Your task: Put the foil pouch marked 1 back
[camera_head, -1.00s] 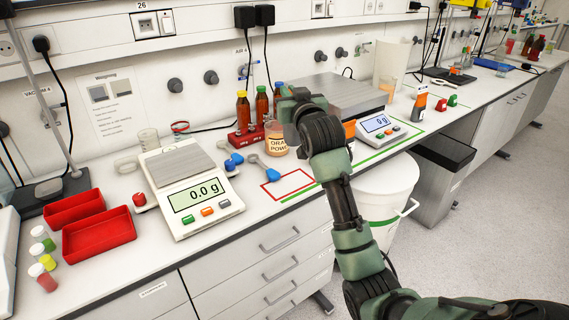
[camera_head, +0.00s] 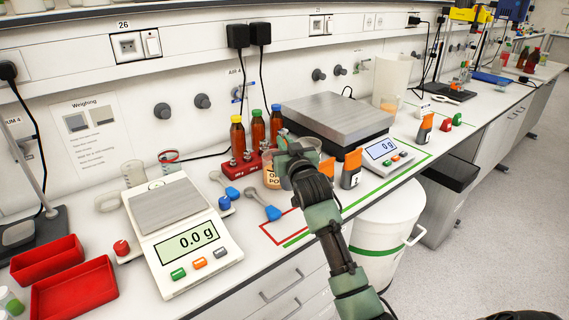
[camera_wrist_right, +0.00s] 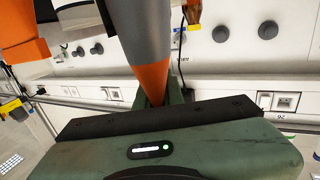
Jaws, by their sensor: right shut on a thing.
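My right gripper (camera_head: 297,152) is over the bench in front of the large steel-topped scale. It is shut on a grey foil pouch with an orange end (camera_wrist_right: 150,50), seen between the fingers in the right wrist view; no number is readable on it. In the head view the gripper mostly hides this pouch; an orange patch (camera_head: 327,168) shows just right of the wrist. A second grey and orange pouch (camera_head: 350,170) stands upright right of the gripper, and a third (camera_head: 425,128) stands farther back. My left gripper is out of view.
A jar of orange powder (camera_head: 271,174) and brown bottles in a red rack (camera_head: 245,165) stand close left of the gripper. A steel-topped scale (camera_head: 335,105) is behind it. A red outlined square (camera_head: 272,240) and blue scoops (camera_head: 272,213) lie in front. A white bin (camera_head: 385,225) stands below the edge.

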